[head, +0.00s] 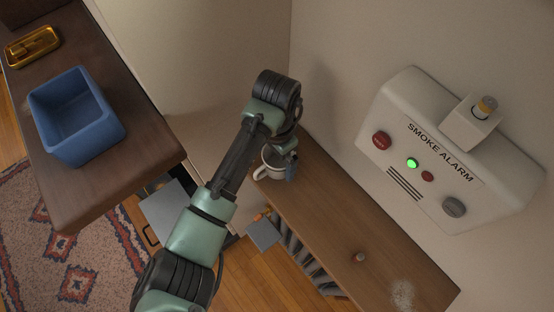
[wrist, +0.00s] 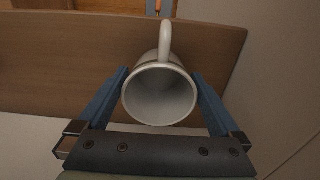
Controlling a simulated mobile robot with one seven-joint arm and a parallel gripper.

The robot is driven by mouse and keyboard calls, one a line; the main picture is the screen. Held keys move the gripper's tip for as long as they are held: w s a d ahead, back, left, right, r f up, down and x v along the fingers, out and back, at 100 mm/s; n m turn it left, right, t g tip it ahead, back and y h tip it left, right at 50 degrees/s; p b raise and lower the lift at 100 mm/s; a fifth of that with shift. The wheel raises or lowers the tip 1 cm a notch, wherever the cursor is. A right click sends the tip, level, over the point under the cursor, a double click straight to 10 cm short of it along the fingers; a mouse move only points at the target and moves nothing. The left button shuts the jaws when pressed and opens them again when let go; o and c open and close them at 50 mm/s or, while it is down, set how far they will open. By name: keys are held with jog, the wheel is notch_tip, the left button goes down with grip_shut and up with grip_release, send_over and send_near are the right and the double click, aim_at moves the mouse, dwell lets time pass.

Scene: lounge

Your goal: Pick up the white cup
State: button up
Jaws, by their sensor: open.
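The white cup (head: 270,166) stands at the far end of a wooden shelf top (head: 343,215), partly hidden by my arm in the head view. In the wrist view the cup (wrist: 160,92) has its open mouth towards the camera and its handle pointing to the top of the picture. It looks empty. My gripper (wrist: 160,82) is open, with one blue finger on each side of the cup. The fingers are close to the cup's sides; I cannot tell whether they touch. In the head view my gripper (head: 284,168) is mostly hidden behind my wrist.
A wall with a smoke alarm box (head: 440,150) is right of the shelf. A dark wooden table (head: 100,185) at left holds a blue bin (head: 90,140) and a gold tray (head: 33,46). A patterned rug (head: 100,260) lies below.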

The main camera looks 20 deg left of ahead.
jog(key=shift+f, duration=0.65)
jog(key=c, duration=1.4)
jog(key=shift+r, duration=0.1)
